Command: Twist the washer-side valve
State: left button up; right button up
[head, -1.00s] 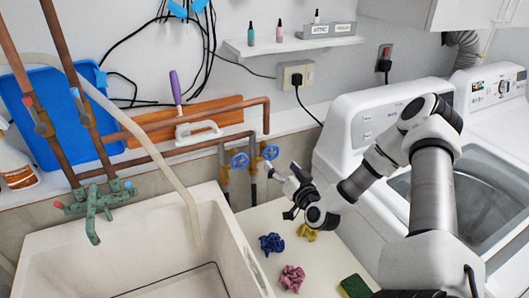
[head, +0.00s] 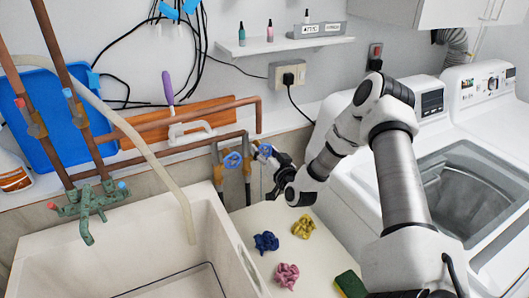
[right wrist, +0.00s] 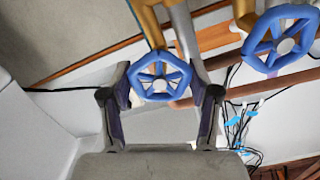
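Two blue round valve wheels sit on copper pipes at the back wall in the head view. The right-hand, washer-side valve (head: 265,151) is by my right gripper (head: 277,172), which is partly hidden by my wrist. In the right wrist view, that valve (right wrist: 160,77) lies between the tips of my right gripper (right wrist: 160,82). The fingers are spread, one on each side of the wheel. Contact with the rim cannot be told. The other valve (head: 232,160) is just left; it also shows in the right wrist view (right wrist: 280,46). My left gripper is out of view.
The white sink (head: 120,245) is at the left. Crumpled blue (head: 266,242), yellow (head: 303,227) and pink (head: 287,275) cloths and a sponge (head: 350,284) lie on the counter. The washer (head: 440,150) stands right, under my right arm. Copper pipes (head: 200,143) run close behind the valves.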

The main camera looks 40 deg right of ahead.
jog(key=shift+n, duration=0.3)
jog(key=n+p, duration=0.3)
jog(key=shift+r+n, duration=0.15)
jog(key=shift+n, duration=0.25)
jog(key=n+p, duration=0.4)
jog(key=n, duration=0.2)
jog(key=n+p, duration=0.4)
jog(key=n, duration=0.2)
jog(key=shift+w+n+p, duration=0.1)
jog(key=shift+n+p, duration=0.25)
jog(key=shift+n, duration=0.05)
jog(key=n+p, duration=0.2)
jog(key=n, duration=0.1)
jog(key=shift+n+p, duration=0.5)
jog(key=shift+n, duration=0.4)
